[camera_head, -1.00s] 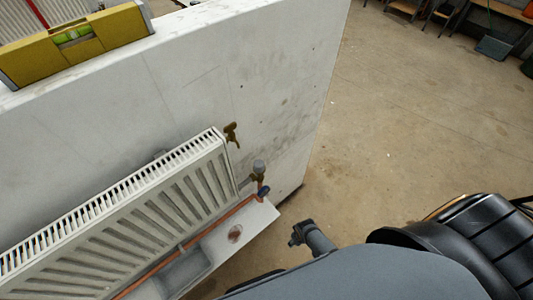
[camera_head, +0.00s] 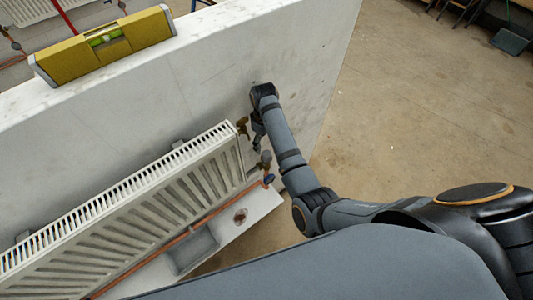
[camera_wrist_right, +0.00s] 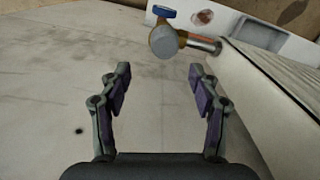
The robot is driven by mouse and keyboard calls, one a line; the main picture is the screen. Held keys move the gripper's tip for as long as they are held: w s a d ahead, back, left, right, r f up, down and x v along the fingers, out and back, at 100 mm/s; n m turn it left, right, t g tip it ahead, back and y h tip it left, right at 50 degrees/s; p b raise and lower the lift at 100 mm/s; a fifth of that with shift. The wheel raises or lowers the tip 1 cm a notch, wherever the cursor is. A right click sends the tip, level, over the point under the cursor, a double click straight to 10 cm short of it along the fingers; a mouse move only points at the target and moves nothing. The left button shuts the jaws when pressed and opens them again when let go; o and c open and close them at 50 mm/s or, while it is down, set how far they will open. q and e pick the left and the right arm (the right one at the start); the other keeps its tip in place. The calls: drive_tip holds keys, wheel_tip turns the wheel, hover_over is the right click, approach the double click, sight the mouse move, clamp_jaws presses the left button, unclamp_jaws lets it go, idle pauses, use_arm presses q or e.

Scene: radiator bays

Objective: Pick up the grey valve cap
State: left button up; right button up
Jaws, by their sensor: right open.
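The grey valve cap (camera_head: 266,157) sits on a brass valve at the right end of the radiator, low by the white wall. In the right wrist view the round grey cap (camera_wrist_right: 163,40) is at the top middle, just beyond the fingertips. My right gripper (camera_head: 258,142) is beside the wall, just above the cap and apart from it. In the right wrist view the right gripper (camera_wrist_right: 158,74) is open, with nothing between its fingers. My left gripper is out of view.
The white radiator (camera_head: 130,215) stands left of the cap. A brass fitting (camera_head: 242,125) is at its upper corner. A blue handle (camera_head: 269,179) and copper pipe (camera_head: 200,223) lie below the cap. A yellow spirit level (camera_head: 105,46) rests on the wall top.

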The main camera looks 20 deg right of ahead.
sight(266, 153)
drive_tip(key=shift+f, duration=0.55)
drive_tip(key=f+p, duration=0.1)
drive_tip(key=f, duration=0.1)
drive_tip(key=s+f+p, duration=0.1)
drive_tip(key=f, duration=0.1)
drive_tip(key=shift+s+d, duration=0.1)
drive_tip(key=shift+s, duration=0.05)
drive_tip(key=shift+f, duration=0.6)
drive_tip(key=c, duration=0.8)
